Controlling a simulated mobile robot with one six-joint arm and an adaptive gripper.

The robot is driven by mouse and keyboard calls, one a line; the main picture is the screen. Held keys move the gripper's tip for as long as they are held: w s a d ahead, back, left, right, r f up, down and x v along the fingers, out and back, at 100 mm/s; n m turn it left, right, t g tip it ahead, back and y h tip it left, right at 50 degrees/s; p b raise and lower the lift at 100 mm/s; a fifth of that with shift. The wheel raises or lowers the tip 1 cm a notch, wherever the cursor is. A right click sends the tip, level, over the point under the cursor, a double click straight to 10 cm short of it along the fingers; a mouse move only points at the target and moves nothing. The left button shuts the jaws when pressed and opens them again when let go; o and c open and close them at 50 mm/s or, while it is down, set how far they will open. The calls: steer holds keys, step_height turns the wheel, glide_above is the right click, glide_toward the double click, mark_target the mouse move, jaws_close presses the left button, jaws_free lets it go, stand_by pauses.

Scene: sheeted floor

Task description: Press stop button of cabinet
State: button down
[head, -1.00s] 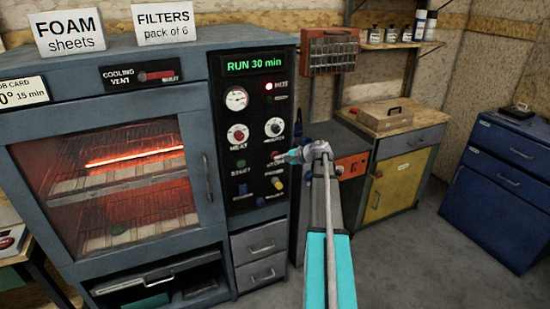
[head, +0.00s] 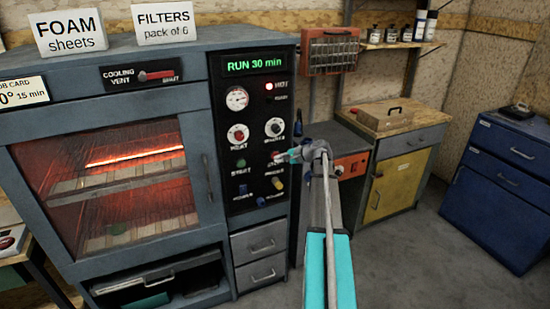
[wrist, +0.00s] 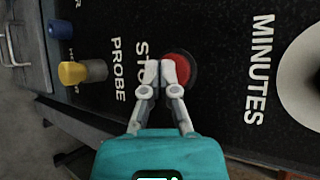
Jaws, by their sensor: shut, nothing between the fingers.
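The grey cabinet (head: 190,58) with a glowing window has a black control panel (head: 252,103) on its right; its display reads RUN 30 min. The red stop button (wrist: 190,68) shows in the wrist view beside a partly covered STOP label. In the head view the stop button (head: 276,156) is small and partly hidden by my gripper. My gripper (wrist: 161,72) is shut and empty, its fingertips overlapping the button's left edge in the wrist view. I cannot tell whether they touch it. My gripper (head: 281,157) points left at the panel in the head view.
A green start button (head: 240,163) lies left of the stop button. A yellow knob (wrist: 72,72) and a blue knob (wrist: 58,28) stick out nearby. A large dial (wrist: 305,83) marked MINUTES is on the other side. A yellow-doored bench (head: 398,185) stands to the right.

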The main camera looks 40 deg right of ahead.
steer(key=shift+w, duration=0.15)
stand_by(0.5)
steer(key=shift+s, duration=0.2)
steer(key=shift+s+a, duration=0.15)
steer(key=shift+s, duration=0.4)
steer(key=s, duration=0.2)
steer(key=s+a, duration=0.1)
steer(key=s, duration=0.2)
stand_by(0.8)
stand_by(0.7)
